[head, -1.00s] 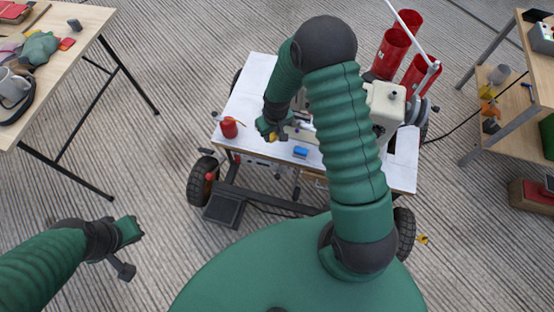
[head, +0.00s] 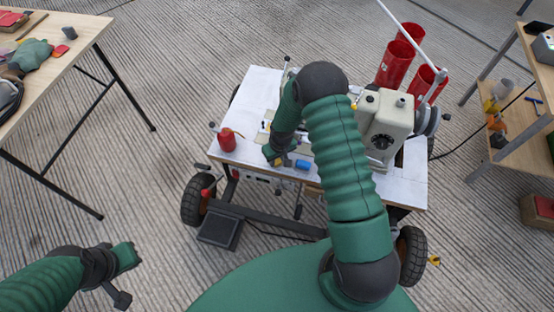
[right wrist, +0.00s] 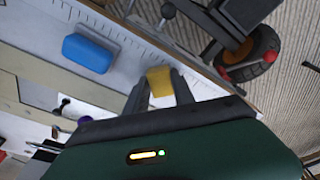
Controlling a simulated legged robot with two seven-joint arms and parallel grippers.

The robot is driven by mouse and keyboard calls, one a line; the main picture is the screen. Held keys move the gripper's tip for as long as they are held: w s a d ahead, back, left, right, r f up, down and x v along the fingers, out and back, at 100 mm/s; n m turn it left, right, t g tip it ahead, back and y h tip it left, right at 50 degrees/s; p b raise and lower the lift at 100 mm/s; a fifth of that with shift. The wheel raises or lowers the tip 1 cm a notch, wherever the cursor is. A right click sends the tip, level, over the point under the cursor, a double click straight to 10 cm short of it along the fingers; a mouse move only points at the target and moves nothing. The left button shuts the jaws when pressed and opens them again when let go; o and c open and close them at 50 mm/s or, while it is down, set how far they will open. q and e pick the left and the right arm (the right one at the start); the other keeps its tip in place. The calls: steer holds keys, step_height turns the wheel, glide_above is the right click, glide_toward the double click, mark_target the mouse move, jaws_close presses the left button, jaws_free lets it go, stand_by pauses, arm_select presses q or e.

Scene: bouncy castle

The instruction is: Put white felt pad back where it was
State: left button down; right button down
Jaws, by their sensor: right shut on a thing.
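My right gripper (head: 285,161) is low over the front of the white-topped cart (head: 262,84). In the right wrist view, its two fingers (right wrist: 160,88) are shut on a small yellow block (right wrist: 159,81), held at the fingertips. A blue block (right wrist: 88,53) lies on the white top to the left of the fingers; it also shows in the head view (head: 303,164).
A cream sewing machine (head: 386,125) stands on the cart's right half, with red cylinders (head: 395,62) behind it. A red oil can (head: 227,140) stands at the front left edge. A wooden table (head: 75,50) is at left, a shelf (head: 530,120) at right.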

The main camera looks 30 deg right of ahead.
steer(key=c, duration=1.1)
jaws_free()
steer(key=shift+f, duration=0.1)
arm_select(q)
steer(key=shift+d, duration=0.1)
arm_select(e)
steer(key=shift+o, duration=0.2)
